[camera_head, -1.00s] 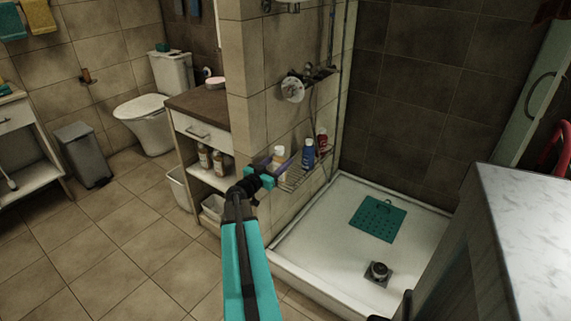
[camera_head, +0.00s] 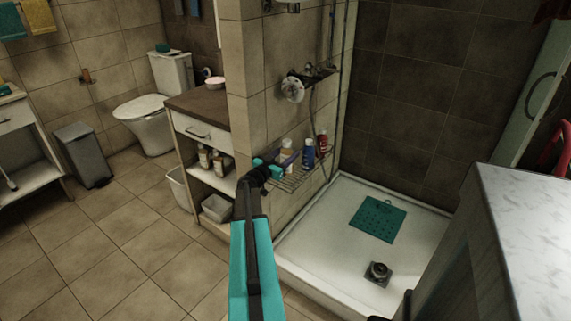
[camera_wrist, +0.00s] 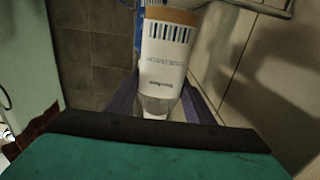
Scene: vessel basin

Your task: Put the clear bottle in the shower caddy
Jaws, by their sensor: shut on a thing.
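The clear bottle (camera_head: 287,149), with a white label, stands roughly upright between the fingers of my gripper (camera_head: 286,160). In the wrist view the bottle (camera_wrist: 163,62) shows its tan end at the top, and a purple finger of my gripper (camera_wrist: 160,98) is on each side of it. The shower caddy (camera_head: 288,184) is a wire shelf on the tiled wall. The held bottle is at the caddy's near-left part. I cannot tell whether its base touches the wires.
A blue bottle (camera_head: 308,156) and a red bottle (camera_head: 322,143) stand on the caddy to the right of the held bottle. The tiled wall (camera_head: 275,110) is close behind. The shower tray (camera_head: 335,245) lies below.

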